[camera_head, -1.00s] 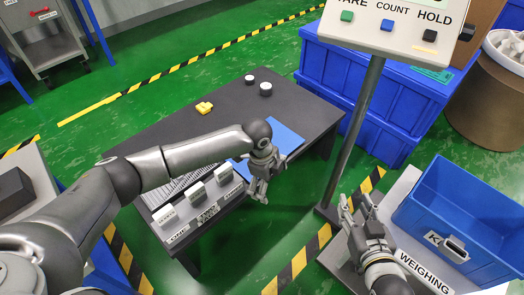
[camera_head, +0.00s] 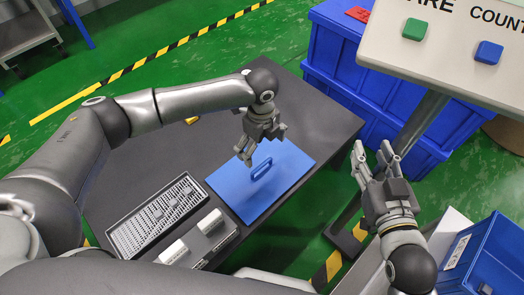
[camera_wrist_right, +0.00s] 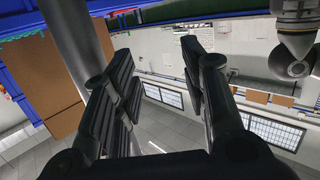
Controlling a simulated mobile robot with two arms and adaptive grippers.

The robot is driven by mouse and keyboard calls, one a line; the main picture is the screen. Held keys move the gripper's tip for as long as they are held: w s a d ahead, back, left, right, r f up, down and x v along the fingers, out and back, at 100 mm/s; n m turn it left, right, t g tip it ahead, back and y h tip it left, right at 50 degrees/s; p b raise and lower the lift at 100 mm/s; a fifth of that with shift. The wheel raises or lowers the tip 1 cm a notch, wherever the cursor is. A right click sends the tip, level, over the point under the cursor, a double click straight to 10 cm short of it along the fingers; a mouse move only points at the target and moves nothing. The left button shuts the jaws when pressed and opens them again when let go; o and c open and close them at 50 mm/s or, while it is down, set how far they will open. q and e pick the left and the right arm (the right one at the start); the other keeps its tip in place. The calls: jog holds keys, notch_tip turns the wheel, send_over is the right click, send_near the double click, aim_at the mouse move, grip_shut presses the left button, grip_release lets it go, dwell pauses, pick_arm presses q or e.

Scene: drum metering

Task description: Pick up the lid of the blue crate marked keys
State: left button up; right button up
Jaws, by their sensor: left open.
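The flat blue lid (camera_head: 246,198) lies on the dark table, with a raised loop handle near its middle. My left gripper (camera_head: 246,158) is open and points down just left of the handle, over the lid's far part. It is empty, and I cannot tell its exact height above the lid. The blue crate (camera_head: 489,252) is at the lower right, cut off by the frame, its label only partly visible. My right gripper (camera_head: 373,152) is open and empty, right of the table; its spread fingers also show in the right wrist view (camera_wrist_right: 160,95).
The dark table (camera_head: 310,125) also carries a perforated tray (camera_head: 140,232) with small parts and a row of labelled blocks (camera_head: 200,238). A post with a button panel (camera_head: 450,45) stands behind my right gripper. Big blue bins (camera_head: 335,70) stand behind the table.

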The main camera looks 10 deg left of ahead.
pick_arm(q)
jog(key=shift+w+f, duration=0.1)
jog(key=shift+f, duration=0.05)
jog(key=b, duration=0.2)
send_over(262, 165)
notch_tip(262, 165, down, 4)
jog(key=shift+a+f, duration=0.1)
jog(key=shift+f, duration=0.45)
notch_tip(262, 165, down, 5)
jog(key=shift+r+b, duration=0.2)
jog(key=shift+b, duration=0.85)
jog(key=shift+f, duration=0.2)
pick_arm(e)
jog(key=s+r+t+y, duration=0.2)
jog(key=r+t, duration=0.3)
jog(key=r, duration=0.3)
jog(key=s+r+t+y, duration=0.2)
jog(key=s+r+t, duration=0.2)
jog(key=r+t, duration=0.2)
notch_tip(262, 165, up, 3)
jog(key=shift+a+f, duration=0.15)
jog(key=shift+a, duration=0.2)
jog(key=shift+s, duration=0.1)
pick_arm(q)
jog(key=c, duration=1.2)
